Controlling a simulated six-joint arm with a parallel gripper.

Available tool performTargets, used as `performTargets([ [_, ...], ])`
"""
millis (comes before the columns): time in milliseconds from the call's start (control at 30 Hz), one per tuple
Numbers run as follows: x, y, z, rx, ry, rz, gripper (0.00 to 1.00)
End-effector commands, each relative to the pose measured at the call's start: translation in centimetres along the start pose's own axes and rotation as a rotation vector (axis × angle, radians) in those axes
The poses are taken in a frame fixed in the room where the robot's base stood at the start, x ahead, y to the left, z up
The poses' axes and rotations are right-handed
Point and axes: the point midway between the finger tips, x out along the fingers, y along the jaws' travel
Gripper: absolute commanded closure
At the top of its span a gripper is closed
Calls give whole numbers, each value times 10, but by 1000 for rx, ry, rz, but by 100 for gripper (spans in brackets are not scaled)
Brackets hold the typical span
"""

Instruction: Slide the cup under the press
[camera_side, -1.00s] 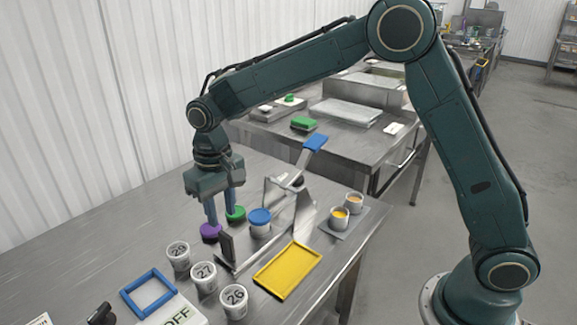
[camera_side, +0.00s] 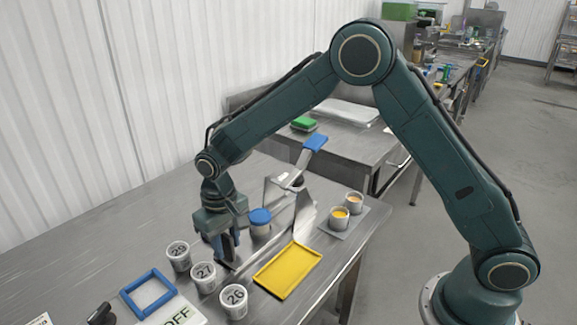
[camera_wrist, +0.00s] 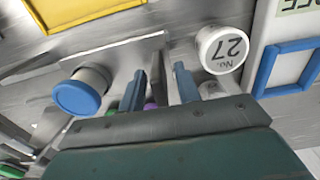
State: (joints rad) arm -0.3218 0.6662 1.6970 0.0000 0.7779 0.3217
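The cup with a blue lid (camera_side: 260,222) stands upright at the metal slide beside the press; it also shows in the wrist view (camera_wrist: 80,96). The press (camera_side: 285,188) has grey metal arms and a blue pad (camera_side: 315,142) on its raised lever. My gripper (camera_side: 229,248) is low, left of and nearer the camera than the cup, around the slide's dark upright handle (camera_side: 228,262). In the wrist view its fingers (camera_wrist: 159,88) are apart, with the narrow dark upright (camera_wrist: 158,68) between them. I see no clear contact with it. The gripper is apart from the cup.
White numbered cups, including No. 27 (camera_side: 204,276) and No. 26 (camera_side: 234,300), stand close to my gripper. A yellow tray (camera_side: 262,284) lies to the right. Two orange-filled cups stand on a grey mat (camera_side: 330,232). A blue frame (camera_side: 130,301) lies at front left.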

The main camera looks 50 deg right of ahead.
Motion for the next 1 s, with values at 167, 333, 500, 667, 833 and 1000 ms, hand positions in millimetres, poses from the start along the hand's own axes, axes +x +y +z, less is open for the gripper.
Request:
performTargets([
  [167, 0, 0, 0, 0, 0, 0, 87],
  [333, 0, 0, 0, 0, 0, 0, 100],
  [500, 0, 2, 0, 1, -1, 0, 100],
  [667, 0, 17, 0, 3, -2, 1, 100],
  [833, -1, 48, -1, 5, 0, 1, 100],
  [1000, -1, 81, -1, 6, 0, 1, 100],
])
